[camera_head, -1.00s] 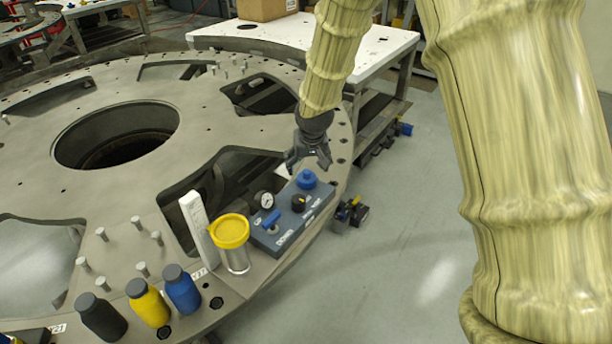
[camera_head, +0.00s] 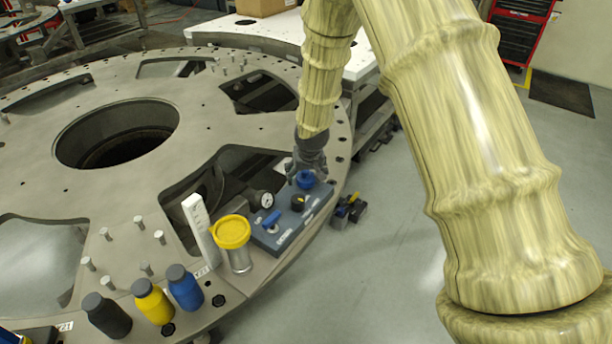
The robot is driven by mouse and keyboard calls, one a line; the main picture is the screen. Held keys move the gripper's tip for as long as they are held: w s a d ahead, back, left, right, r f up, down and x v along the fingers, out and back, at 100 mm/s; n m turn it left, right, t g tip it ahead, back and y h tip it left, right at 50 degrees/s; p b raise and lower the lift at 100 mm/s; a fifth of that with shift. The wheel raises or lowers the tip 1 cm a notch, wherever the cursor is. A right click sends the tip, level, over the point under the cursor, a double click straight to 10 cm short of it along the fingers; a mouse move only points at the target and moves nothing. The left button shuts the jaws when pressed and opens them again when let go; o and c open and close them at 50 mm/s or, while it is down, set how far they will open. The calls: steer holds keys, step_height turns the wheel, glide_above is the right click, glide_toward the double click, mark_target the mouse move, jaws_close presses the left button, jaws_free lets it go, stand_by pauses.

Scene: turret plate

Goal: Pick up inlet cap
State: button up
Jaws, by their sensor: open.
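The blue round cap (camera_head: 305,180), which I take to be the inlet cap, sits at the far right end of a dark grey panel box (camera_head: 288,222) on the turret plate's rim. My gripper (camera_head: 305,174) is open and points down at the cap, with its fingers around or just above it. The fingers partly hide the cap, and I cannot tell whether they touch it. The panel also carries a blue lever (camera_head: 271,219), a black knob (camera_head: 298,202) and a pressure gauge (camera_head: 263,199).
A yellow-lidded clear jar (camera_head: 234,240) and a white upright block (camera_head: 200,229) stand left of the panel. Black, yellow and blue bottles (camera_head: 153,302) stand in front. The turret plate (camera_head: 60,195) has large openings and several upright pegs. Open floor lies to the right.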

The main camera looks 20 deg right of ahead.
steer(key=shift+f, duration=0.1)
steer(key=c, duration=0.8)
steer(key=shift+c, duration=0.2)
